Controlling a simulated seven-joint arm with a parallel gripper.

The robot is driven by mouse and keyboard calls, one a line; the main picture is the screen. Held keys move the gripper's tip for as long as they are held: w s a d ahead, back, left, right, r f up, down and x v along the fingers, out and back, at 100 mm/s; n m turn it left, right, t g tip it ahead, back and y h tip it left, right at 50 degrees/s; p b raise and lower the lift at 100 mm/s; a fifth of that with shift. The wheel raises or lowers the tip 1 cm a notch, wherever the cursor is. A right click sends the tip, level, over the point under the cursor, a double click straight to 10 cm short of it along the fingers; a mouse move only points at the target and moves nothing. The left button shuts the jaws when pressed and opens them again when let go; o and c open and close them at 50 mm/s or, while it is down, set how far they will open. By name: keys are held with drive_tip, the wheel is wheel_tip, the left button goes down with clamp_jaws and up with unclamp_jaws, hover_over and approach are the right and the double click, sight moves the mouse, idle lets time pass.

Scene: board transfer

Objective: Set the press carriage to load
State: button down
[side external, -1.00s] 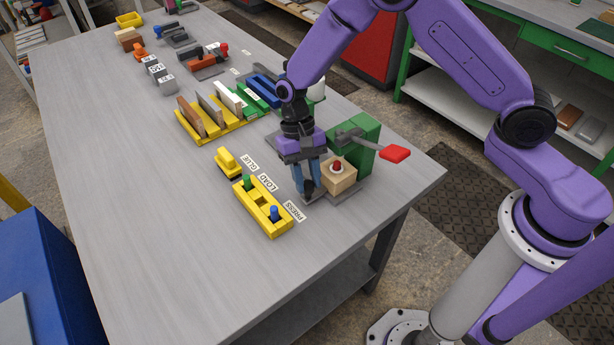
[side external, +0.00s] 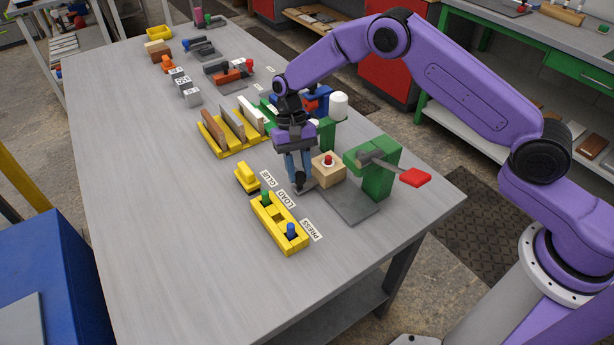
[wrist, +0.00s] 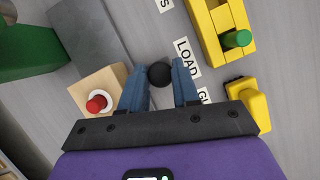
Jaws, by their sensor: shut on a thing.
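The press carriage carries a wooden block (side external: 328,170) with a red button in a white ring on top. It stands at the end of a grey base plate (side external: 350,206), apart from the green press (side external: 377,172) with its red-ended lever. My gripper (side external: 299,183) is beside the block, fingers pointing down. In the wrist view, the fingers are shut on a round black knob (wrist: 159,73) beside the wooden block (wrist: 98,88). The LOAD label (side external: 285,198) lies close by on the table; it also shows in the wrist view (wrist: 187,57). The PRESS label (side external: 311,230) is farther along.
A yellow fixture (side external: 266,218) with a green and a blue peg stands in front of the labels. A small yellow block (side external: 247,177) is near the GLUE label. A yellow rack (side external: 218,145) holds upright boards behind. The table's left side is clear.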

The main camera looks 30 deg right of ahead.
drive_tip(key=shift+w, duration=0.3)
drive_tip(key=c, duration=0.8)
unclamp_jaws()
drive_tip(key=shift+r, duration=0.1)
drive_tip(key=shift+v, duration=8.6)
